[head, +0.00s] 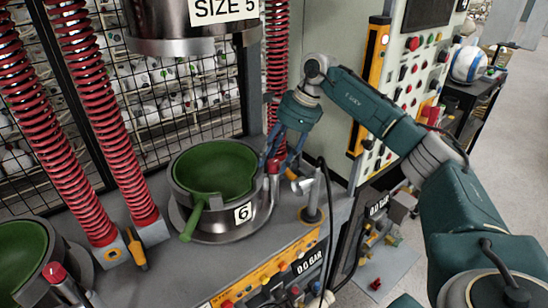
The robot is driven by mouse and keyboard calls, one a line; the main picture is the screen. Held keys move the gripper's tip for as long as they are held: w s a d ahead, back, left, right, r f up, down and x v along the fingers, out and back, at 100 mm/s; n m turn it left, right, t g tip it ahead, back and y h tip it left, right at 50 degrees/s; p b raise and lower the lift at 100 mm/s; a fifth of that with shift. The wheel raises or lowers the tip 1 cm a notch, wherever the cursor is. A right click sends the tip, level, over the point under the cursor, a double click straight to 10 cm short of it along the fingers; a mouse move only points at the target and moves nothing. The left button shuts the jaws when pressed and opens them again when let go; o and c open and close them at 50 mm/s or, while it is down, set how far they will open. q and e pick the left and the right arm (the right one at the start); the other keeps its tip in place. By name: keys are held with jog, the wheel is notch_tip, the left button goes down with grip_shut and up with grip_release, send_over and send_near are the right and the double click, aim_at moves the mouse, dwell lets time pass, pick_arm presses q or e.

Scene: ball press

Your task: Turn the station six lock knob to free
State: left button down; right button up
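The station six mould (243,215) is a dark metal ring with a green bowl (214,170), a green handle and a white "6" label. At its right edge stands a grey post with a red cap (273,167), which looks like the lock knob. My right gripper (281,163) reaches down from the upper right, its blue-grey fingers around or just behind this red cap. The fingers overlap the knob closely, and I cannot tell whether they touch or grip it. The knob's setting is not readable. My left gripper is not in view.
A metal press head marked "SIZE 5" (200,25) hangs above the mould. Red coil springs (75,120) stand at left. A metal lever post (313,200) stands right of the knob. A button panel (420,70) is behind my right arm. Another green mould (20,250) is at lower left.

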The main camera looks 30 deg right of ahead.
jog(key=v, duration=1.1)
jog(key=shift+r, duration=0.45)
jog(key=shift+f, duration=0.1)
